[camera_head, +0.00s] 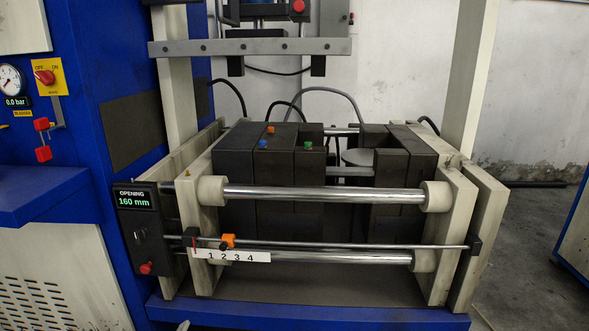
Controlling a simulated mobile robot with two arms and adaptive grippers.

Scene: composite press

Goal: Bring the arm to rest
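Neither of my grippers shows in the head view, and no clear part of either arm is in the picture. The press (455,235) stands straight ahead. Dark blocks (235,160) sit between its pale end plates, with a gap between the left and right groups. A grey round part (357,157) shows in that gap. The display (135,200) on the left reads "OPENING 160 mm". An orange slider (228,241) sits on the thin front rod above a scale marked 1 2 3 4 (230,256), near the 2.
A blue cabinet (100,100) stands at the left with a gauge (12,80) reading 0.0 bar, a red switch (45,77) and a protruding blue ledge (40,190). A grey crossbar (250,47) hangs above the press. Bare floor (525,235) shows at the right.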

